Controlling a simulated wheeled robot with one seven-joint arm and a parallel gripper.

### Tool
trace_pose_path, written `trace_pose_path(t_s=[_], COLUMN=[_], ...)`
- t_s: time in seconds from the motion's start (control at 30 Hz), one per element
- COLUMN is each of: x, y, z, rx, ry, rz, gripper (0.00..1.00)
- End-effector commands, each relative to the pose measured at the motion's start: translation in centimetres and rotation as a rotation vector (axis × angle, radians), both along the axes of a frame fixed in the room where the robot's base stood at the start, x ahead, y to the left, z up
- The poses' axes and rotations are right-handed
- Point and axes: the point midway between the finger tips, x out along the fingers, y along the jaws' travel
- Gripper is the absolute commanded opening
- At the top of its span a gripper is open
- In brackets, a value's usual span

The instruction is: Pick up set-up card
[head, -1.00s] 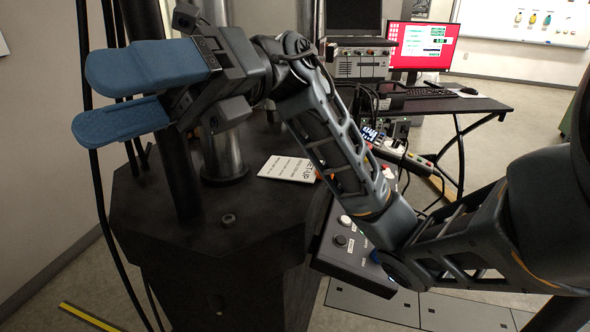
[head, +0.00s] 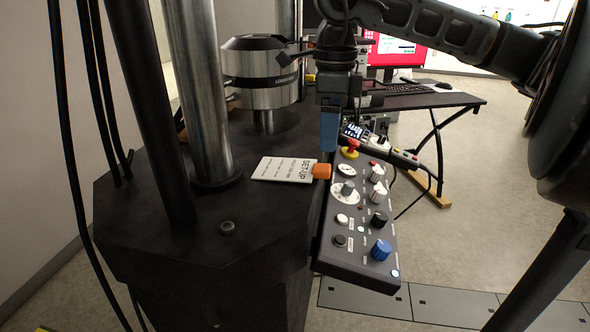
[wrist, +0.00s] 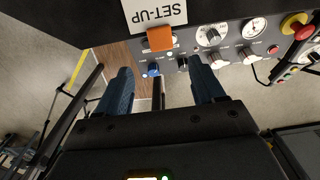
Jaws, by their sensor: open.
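The set-up card (head: 285,169) is a white card with black print, lying on the dark machine base. An orange tab (head: 322,171) is on its right end, at the base's edge beside the control panel. In the wrist view the card (wrist: 155,12) is upside down at the top, with the orange tab (wrist: 160,38) below its print. My gripper (head: 329,146) points down, just above the tab in the head view. In the wrist view my gripper (wrist: 160,82) has its two blue fingers apart with nothing between them. The tab shows beyond the fingertips, apart from them.
A control panel (head: 359,215) with several knobs and a red-yellow button (head: 350,149) sits close to the right of the card. Steel columns (head: 197,95) and a round metal fixture (head: 262,80) rise behind and left. A desk (head: 440,99) stands at the back right.

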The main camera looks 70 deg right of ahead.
Motion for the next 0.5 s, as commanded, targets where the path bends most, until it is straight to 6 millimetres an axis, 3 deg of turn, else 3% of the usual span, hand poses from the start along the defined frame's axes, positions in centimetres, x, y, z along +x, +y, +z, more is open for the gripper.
trace_pose_path(t_s=[0.5], x=[0.2], y=[-0.3], z=[-6.0], rx=[0.005], ry=[-0.002], rz=[-0.001], gripper=[0.68])
